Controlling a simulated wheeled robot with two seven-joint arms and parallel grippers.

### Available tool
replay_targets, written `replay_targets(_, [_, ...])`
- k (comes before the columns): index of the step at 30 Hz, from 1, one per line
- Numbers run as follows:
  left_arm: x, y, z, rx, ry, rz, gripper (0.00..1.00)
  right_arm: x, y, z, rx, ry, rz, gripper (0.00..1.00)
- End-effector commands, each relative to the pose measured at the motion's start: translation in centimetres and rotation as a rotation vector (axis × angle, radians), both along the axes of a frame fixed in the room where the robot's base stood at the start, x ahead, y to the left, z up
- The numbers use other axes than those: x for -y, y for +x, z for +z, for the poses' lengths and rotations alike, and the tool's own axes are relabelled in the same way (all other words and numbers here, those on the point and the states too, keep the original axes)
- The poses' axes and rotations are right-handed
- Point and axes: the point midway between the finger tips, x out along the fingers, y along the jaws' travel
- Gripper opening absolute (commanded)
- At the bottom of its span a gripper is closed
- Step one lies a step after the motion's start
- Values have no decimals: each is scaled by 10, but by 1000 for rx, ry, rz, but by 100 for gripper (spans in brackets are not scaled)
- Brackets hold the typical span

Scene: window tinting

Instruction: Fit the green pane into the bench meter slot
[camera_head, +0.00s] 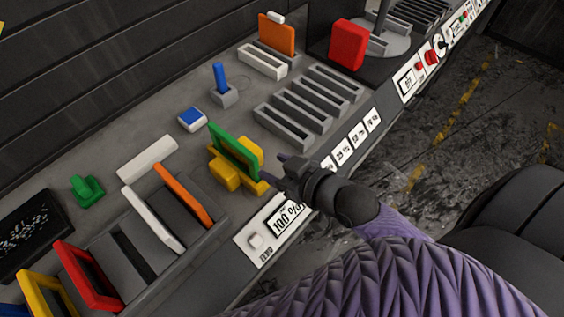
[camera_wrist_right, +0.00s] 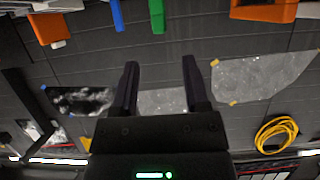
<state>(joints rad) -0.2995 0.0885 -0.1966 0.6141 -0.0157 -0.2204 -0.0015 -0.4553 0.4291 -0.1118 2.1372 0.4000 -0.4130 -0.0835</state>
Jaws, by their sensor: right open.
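The green pane (camera_head: 232,152) stands upright at the yellow bench meter (camera_head: 224,177), its lower edge between the yellow blocks. I cannot tell how deep it sits in the slot. The meter's display (camera_head: 287,216) reads 100 %. My right gripper (camera_head: 272,170) is just right of the pane and meter, open and empty, apart from the pane as far as I can see. In the right wrist view the open fingers (camera_wrist_right: 160,75) have nothing between them, and a green strip (camera_wrist_right: 157,15) shows beyond them at the top. My left gripper is not in view.
A rack at the lower left holds orange (camera_head: 183,194), white (camera_head: 152,219), red (camera_head: 87,275) and yellow (camera_head: 46,294) frames. A blue post (camera_head: 220,77), a blue-topped block (camera_head: 192,119) and an empty grey slotted rack (camera_head: 291,119) are behind the meter. A red block (camera_head: 348,44) stands farther back.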

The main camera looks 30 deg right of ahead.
Motion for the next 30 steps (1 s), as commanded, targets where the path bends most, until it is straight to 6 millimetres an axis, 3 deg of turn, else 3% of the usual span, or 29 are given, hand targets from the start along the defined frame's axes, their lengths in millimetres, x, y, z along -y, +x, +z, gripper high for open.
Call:
replay_targets(7, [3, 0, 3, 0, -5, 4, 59, 5, -15, 6, 0, -1, 0, 59])
replay_targets(9, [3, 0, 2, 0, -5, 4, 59, 9, -14, -6, -25, -9, -16, 59])
replay_targets(11, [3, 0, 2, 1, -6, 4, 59, 20, -17, -38, -92, -34, -57, 59])
replay_targets(14, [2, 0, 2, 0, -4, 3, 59, 44, -42, -130, -298, -104, -151, 59])
replay_targets(15, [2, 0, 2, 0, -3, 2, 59, 50, -63, -170, -398, -139, -179, 59])
replay_targets(17, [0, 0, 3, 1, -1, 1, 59, 54, -103, -224, -552, -189, -202, 59])
replay_targets(18, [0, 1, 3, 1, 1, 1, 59, 53, -132, -253, -651, -219, -205, 59])
replay_targets(19, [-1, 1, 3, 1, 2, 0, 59, 51, -155, -271, -721, -241, -202, 59])
replay_targets(21, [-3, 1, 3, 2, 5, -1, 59, 44, -205, -301, -863, -282, -179, 59])
replay_targets(24, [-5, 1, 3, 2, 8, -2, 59, 34, -256, -320, -994, -320, -141, 59])
replay_targets(27, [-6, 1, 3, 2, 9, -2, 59, 31, -279, -325, -1052, -338, -121, 59])
replay_targets(30, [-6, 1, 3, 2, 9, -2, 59, 30, -282, -326, -1059, -340, -118, 59])
